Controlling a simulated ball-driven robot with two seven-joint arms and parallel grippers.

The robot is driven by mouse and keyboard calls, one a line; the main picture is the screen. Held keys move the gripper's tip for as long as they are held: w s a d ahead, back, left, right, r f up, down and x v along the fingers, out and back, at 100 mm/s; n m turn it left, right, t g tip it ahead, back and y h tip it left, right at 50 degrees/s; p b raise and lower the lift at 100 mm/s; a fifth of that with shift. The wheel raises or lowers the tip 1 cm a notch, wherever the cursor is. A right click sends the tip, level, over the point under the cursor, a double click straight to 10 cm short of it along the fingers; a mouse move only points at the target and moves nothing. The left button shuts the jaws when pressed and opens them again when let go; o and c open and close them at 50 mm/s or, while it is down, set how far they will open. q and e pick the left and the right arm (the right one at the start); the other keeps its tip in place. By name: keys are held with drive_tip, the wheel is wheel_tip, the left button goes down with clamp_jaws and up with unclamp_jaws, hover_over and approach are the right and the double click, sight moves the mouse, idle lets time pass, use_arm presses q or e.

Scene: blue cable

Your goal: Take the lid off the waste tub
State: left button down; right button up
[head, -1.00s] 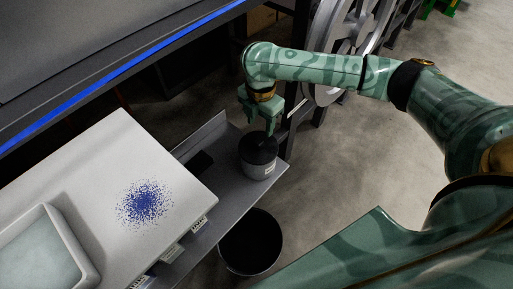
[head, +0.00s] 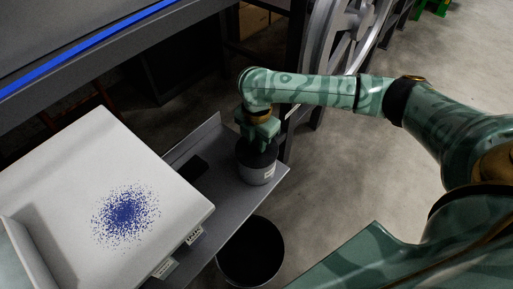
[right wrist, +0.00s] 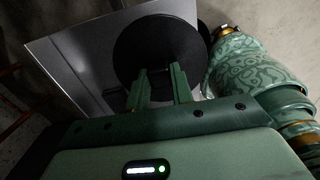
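The waste tub (head: 257,174) is a small grey round tub with a pale label, upright on a grey shelf. Its dark round lid (head: 247,157) is on top; in the right wrist view the lid (right wrist: 158,38) is a black disc facing the camera. My right gripper (head: 262,143) is directly above the lid, pointing down. In the right wrist view its two fingers (right wrist: 160,80) are apart over the lid's near part, with nothing visible gripped between them. Whether the fingertips touch the lid is unclear. My left gripper is out of view.
The grey shelf (head: 225,205) has a raised back edge. A white board (head: 75,160) with blue specks lies to the left. A black open bin (head: 250,252) stands on the floor below. A large metal wheel (head: 335,40) stands behind. Clear floor lies to the right.

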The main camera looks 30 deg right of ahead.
clamp_jaws()
